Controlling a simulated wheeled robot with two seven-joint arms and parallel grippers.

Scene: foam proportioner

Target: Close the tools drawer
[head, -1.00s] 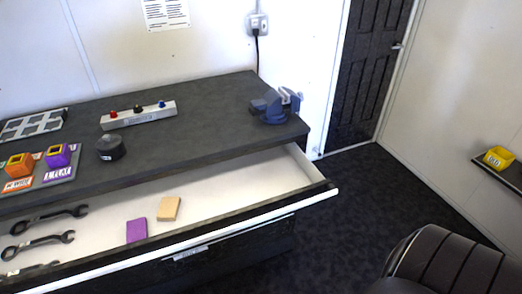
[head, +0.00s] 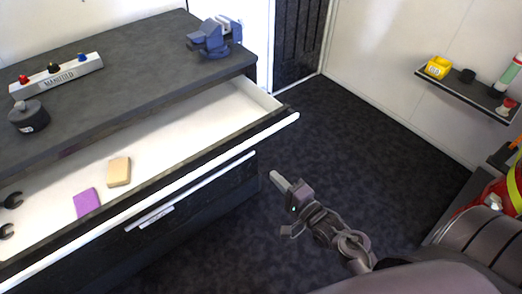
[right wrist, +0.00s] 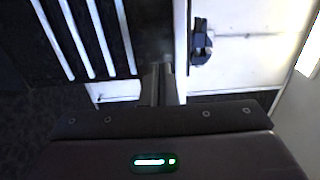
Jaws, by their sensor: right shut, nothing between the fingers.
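The tools drawer (head: 190,125) stands open from under the dark worktop in the head view, its pale inside showing. Its white-edged front (head: 240,143) runs from lower left to upper right. A tan block (head: 119,171), a purple block (head: 87,203) and wrench ends (head: 10,200) lie in it. My right gripper (head: 277,178) is shut and empty, to the right of the drawer front's right part and apart from it in the picture. In the right wrist view the shut fingers (right wrist: 161,85) point at a dark front with white strips. My left gripper is out of view.
A blue vise (head: 214,38), a manifold block (head: 58,76) and a dark round weight (head: 28,116) stand on the worktop (head: 130,70). A second drawer front (head: 190,195) below looks shut. A wall shelf (head: 465,95) is at the right. The dark floor between is clear.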

